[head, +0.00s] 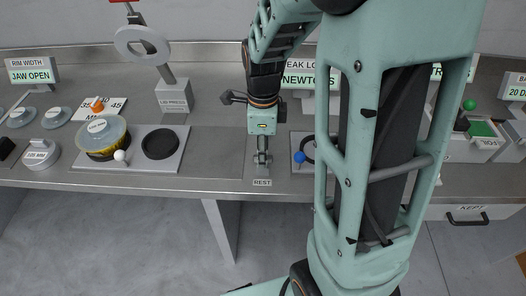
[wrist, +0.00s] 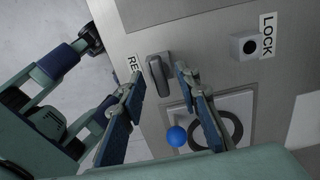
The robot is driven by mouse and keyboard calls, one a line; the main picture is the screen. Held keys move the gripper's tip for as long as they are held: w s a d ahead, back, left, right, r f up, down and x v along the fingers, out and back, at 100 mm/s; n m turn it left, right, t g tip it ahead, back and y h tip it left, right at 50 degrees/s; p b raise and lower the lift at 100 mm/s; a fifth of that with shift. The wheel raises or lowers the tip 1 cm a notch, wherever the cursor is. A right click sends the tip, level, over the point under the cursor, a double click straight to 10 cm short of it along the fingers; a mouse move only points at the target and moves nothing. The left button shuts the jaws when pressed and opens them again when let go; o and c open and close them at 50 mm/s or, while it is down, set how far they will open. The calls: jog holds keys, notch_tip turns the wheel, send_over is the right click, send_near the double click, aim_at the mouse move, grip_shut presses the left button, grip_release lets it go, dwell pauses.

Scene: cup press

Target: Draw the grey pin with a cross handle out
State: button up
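A grey bar-shaped handle (wrist: 161,76) stands on the steel bench beside the REST label, in the wrist view. It looks like the cross handle of the grey pin; its shaft is hidden below it. My gripper (wrist: 159,82) is open, with one fingertip on each side of the handle in the picture. Whether the fingers touch it or are still above it, I cannot tell. In the head view my gripper (head: 263,158) points down just behind the REST label (head: 262,182), and its fingers hide most of the handle. A grey block with a dark hole (wrist: 249,46) sits beside the LOCK label.
A blue ball knob (head: 299,157) stands right of my gripper, beside a black ring on a pale plate (wrist: 235,130). On the left are a plate with a dark round pad (head: 160,144) and a lidded round container (head: 103,133). The lid press (head: 173,94) stands behind.

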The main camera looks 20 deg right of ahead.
notch_tip(320, 180, up, 12)
dwell(0.6)
jog(key=shift+r, duration=0.1)
dwell(0.4)
